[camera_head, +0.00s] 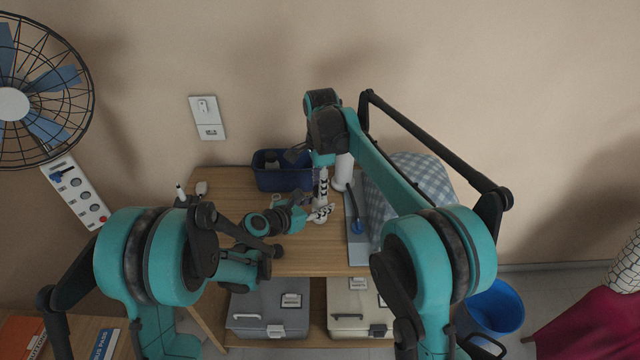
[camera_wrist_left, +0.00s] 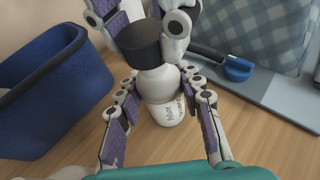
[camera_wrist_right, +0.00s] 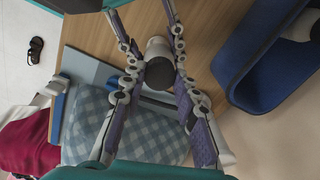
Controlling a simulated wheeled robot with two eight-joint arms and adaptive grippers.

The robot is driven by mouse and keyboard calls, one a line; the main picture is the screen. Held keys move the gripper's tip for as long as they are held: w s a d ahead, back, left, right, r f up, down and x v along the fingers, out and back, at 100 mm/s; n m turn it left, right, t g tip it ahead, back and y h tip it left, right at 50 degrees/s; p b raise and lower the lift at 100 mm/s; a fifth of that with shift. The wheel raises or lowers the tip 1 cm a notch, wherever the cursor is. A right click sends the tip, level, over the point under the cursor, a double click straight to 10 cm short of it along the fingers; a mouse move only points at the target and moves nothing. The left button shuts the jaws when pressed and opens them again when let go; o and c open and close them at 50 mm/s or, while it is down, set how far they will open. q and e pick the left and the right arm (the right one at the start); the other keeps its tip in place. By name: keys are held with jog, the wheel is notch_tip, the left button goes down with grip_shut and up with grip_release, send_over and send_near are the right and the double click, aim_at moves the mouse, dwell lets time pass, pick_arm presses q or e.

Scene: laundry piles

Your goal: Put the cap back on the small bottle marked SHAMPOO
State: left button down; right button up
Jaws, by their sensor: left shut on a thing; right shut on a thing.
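A small white bottle (camera_wrist_left: 160,92) with a printed label stands upright in the left wrist view; I cannot read the lettering surely. My left gripper (camera_wrist_left: 158,80) is shut around its body. A black cap (camera_wrist_left: 133,42) is above the bottle's shoulder, between the fingers of my right gripper, which is shut on it. The right wrist view shows the cap (camera_wrist_right: 158,74) in my right gripper (camera_wrist_right: 157,66), with the white bottle behind it. I cannot tell whether cap and neck touch. In the head view the grippers hide most of the bottle.
A blue basket (camera_head: 283,180) stands at the back of the wooden table (camera_head: 232,190), close to the grippers. A grey-blue board (camera_head: 356,245) and a checkered cloth (camera_head: 415,170) lie at right. A blue bucket (camera_head: 497,305) is on the floor.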

jog(key=shift+f, duration=0.35)
jog(key=m, duration=1.1)
jog(key=shift+m, duration=0.4)
jog(key=m, duration=0.4)
jog(key=shift+m+h, duration=0.3)
jog(key=o, duration=0.7)
jog(key=shift+s, duration=0.1)
jog(key=shift+r, duration=0.1)
